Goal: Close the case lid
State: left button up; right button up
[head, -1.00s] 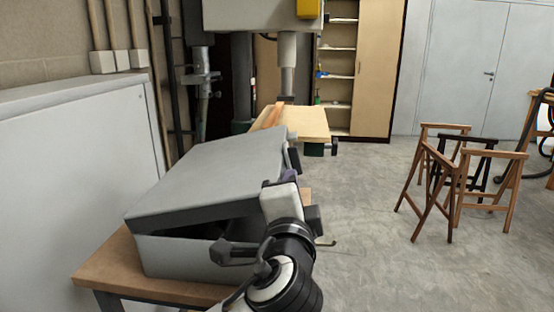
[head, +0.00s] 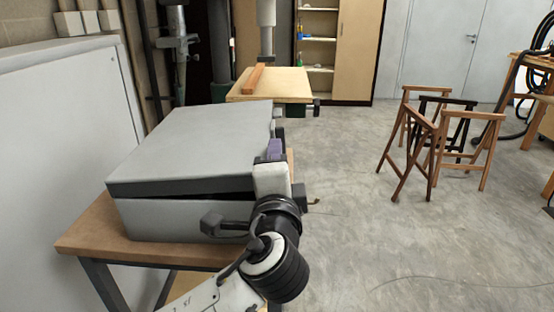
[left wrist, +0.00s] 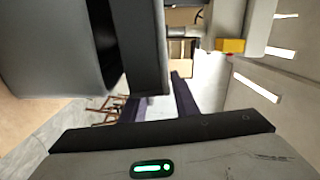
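The grey case stands on a wooden-topped table (head: 85,238) in the head view. Its lid (head: 200,143) is partly open, with a narrow dark gap above the case body (head: 165,218) that widens toward the right front corner. My left gripper (head: 274,152) is at the right side of the case, near the lid's edge. In the left wrist view its two dark fingers (left wrist: 158,102) are apart with nothing gripped between them. The lid (left wrist: 148,45) and case body (left wrist: 50,45) show at left there, with the gap between them. My right gripper is not in view.
A white cabinet (head: 65,130) stands close on the left. Behind the case is a machine with a wooden board (head: 285,85) on its table. Folding wooden chair frames (head: 440,140) stand to the right. The floor (head: 400,240) right of the case is clear.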

pick_arm(q)
jog(key=shift+s, duration=0.1)
jog(key=s, duration=1)
jog(key=shift+a, duration=0.35)
jog(key=shift+s, duration=0.1)
